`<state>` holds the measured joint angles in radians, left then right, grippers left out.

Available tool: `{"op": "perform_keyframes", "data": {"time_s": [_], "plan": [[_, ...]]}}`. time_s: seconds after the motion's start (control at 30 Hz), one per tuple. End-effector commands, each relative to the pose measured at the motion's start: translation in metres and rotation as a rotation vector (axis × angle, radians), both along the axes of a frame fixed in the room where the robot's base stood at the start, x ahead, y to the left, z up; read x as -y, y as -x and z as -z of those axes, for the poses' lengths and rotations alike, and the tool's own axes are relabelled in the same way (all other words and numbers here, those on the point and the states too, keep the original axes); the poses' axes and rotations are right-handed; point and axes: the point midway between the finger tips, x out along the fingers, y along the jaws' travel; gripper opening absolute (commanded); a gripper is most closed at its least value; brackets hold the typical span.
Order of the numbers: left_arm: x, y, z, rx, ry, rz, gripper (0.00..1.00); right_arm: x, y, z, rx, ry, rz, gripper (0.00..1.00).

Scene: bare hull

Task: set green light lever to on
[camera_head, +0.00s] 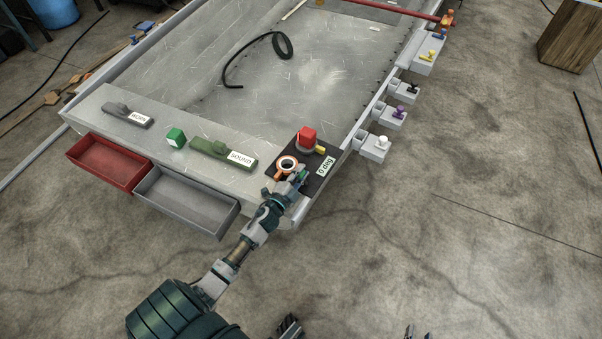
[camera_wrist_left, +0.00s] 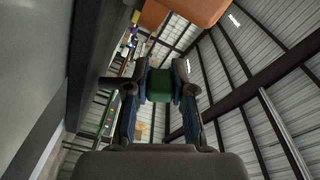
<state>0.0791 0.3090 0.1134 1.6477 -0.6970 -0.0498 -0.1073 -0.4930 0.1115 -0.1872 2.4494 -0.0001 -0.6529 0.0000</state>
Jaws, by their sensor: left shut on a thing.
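A small green piece (camera_head: 304,174), apparently the green light lever's handle, sits at the near right corner of the black panel (camera_head: 318,165). My left gripper (camera_head: 297,181) reaches it from below and is shut on it. In the left wrist view the green piece (camera_wrist_left: 160,85) lies between both fingers of my left gripper (camera_wrist_left: 160,92). The fingers hide part of it in the head view, and the lever's exact angle is hard to tell. Dark tips, seemingly my right gripper (camera_head: 418,334), barely show at the bottom edge; their opening is unclear.
An orange ring (camera_head: 287,165) and a red button (camera_head: 306,137) are close beside my left gripper. A "0 deg" label (camera_head: 325,166) lies right of it.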

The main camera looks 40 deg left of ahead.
Motion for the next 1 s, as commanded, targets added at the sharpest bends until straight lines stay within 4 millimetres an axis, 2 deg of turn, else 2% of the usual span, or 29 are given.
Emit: {"op": "perform_keyframes", "data": {"time_s": [0.03, 0.07, 0.13, 0.17, 0.43, 0.57, 1.0], "plan": [[0.001, 0.003, 0.009, -0.016, 0.005, -0.002, 0.0, 0.0, 0.0, 0.001, -0.001, 0.0, 0.0, 0.4], [0.001, 0.003, 0.009, -0.016, 0.005, -0.002, 0.28, 0.0, 0.0, 0.001, -0.001, 0.0, 0.0, 0.4], [0.001, 0.003, 0.009, -0.015, 0.005, -0.002, 0.46, 0.0, 0.0, 0.001, 0.0, 0.0, 0.0, 0.4], [0.001, 0.002, 0.008, -0.015, 0.005, -0.002, 0.5, 0.0, 0.0, 0.001, 0.0, 0.0, 0.0, 0.4], [0.0, 0.002, 0.005, -0.008, 0.003, -0.001, 0.5, 0.0, 0.001, 0.001, -0.001, 0.002, -0.002, 0.4], [0.001, 0.011, 0.005, -0.008, 0.003, -0.001, 0.5, 0.0, 0.002, 0.0, 0.0, 0.001, -0.002, 0.4], [0.013, 0.1, 0.006, -0.012, 0.005, -0.002, 0.5, 0.0, 0.001, -0.001, 0.002, 0.0, -0.001, 0.4]]}}
